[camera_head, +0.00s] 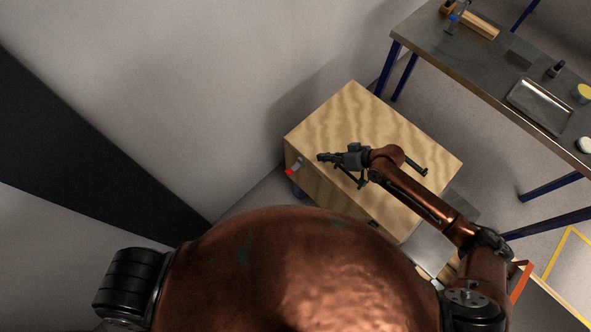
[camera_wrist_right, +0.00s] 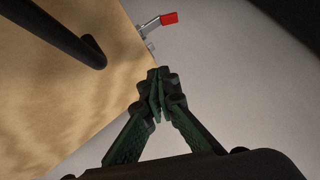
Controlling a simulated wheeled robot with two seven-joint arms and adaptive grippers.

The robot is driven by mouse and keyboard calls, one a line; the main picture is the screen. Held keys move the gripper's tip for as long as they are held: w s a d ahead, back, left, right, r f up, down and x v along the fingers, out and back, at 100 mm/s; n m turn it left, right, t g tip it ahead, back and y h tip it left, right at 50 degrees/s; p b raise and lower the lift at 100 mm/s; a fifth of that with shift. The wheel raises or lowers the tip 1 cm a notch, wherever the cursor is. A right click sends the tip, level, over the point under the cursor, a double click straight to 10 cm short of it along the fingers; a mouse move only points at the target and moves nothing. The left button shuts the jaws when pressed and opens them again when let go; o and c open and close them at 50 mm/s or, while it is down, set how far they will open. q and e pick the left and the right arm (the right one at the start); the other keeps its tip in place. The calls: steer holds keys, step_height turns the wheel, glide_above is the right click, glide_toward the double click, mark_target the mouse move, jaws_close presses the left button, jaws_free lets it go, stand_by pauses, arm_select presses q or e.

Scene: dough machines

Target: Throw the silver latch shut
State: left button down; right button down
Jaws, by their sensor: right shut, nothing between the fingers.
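The silver latch with a red grip sits at the left corner of a wooden box. In the head view the latch (camera_head: 293,168) is small, with its red end low on the box's side. In the right wrist view the silver latch (camera_wrist_right: 149,25) sticks out past the box's edge, with its red tip pointing away from the wood. My right gripper (camera_head: 321,157) is shut and empty above the box top, just right of the latch. In the wrist view its closed fingertips (camera_wrist_right: 157,78) are below the latch in the picture, apart from it. My left gripper is out of view.
The wooden box (camera_head: 350,105) has a pale wood-grain top. A black bar (camera_wrist_right: 62,32) crosses the wood in the wrist view. A metal table (camera_head: 440,55) at upper right holds a metal tray (camera_head: 540,107) and small items. A grey wall stands left of the box.

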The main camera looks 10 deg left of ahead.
steer(key=s+a, duration=0.2)
steer(key=b, duration=0.1)
glide_above(295, 170)
steer(key=s, duration=0.1)
steer(key=shift+g, duration=0.4)
steer(key=f, duration=0.8)
steer(key=shift+s+d+f, duration=0.1)
steer(key=shift+d+f, duration=0.15)
steer(key=shift+s+a+f, duration=0.15)
steer(key=shift+s+f, duration=0.05)
steer(key=shift+f, duration=0.3)
